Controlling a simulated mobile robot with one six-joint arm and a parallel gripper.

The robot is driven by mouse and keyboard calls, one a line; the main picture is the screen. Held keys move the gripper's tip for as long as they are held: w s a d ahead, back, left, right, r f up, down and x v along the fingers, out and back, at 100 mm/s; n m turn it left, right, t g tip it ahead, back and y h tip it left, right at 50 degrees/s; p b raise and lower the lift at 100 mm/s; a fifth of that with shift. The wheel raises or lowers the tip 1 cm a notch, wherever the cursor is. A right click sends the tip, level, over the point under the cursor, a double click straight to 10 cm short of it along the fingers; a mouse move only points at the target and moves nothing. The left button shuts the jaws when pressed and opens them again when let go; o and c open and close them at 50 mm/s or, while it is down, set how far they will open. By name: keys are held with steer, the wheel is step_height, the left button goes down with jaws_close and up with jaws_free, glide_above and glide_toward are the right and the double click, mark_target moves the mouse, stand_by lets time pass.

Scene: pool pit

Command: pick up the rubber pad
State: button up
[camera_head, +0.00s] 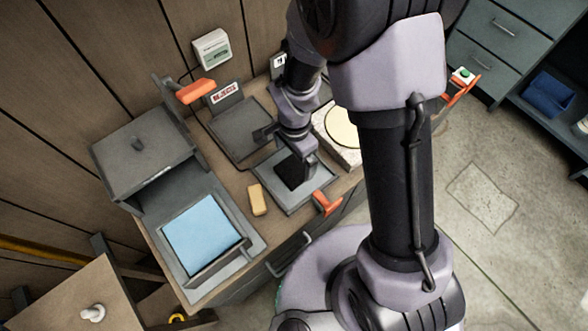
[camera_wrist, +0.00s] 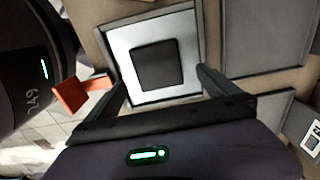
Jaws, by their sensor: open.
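The rubber pad (camera_wrist: 158,66) is a dark, nearly square slab lying flat on a pale square tray (camera_wrist: 122,50) in the wrist view. In the head view a dark shape (camera_head: 292,178) shows on the same tray (camera_head: 316,188), just below my gripper, which partly hides it. My gripper (camera_wrist: 162,80) is open and empty, its two fingers on either side of the near part of the pad in the picture. It is above the tray; the exact gap cannot be told.
An orange handle (camera_head: 326,203) stands at the tray's front corner. A yellow block (camera_head: 257,200) lies left of the tray. A lidded box (camera_head: 140,150), a blue-filled tray (camera_head: 203,235), a dark plate (camera_head: 240,130) and a round cream disc (camera_head: 343,126) share the bench.

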mark_target(294, 169)
steer(key=f+b, duration=0.2)
steer(key=f, duration=0.1)
steer(key=f+b, duration=0.1)
steer(key=f, duration=0.1)
steer(key=shift+s+a+f, duration=0.1)
steer(key=shift+s+f, duration=0.15)
steer(key=shift+s, duration=0.05)
steer(key=shift+r, duration=0.15)
steer(key=c, duration=1.6)
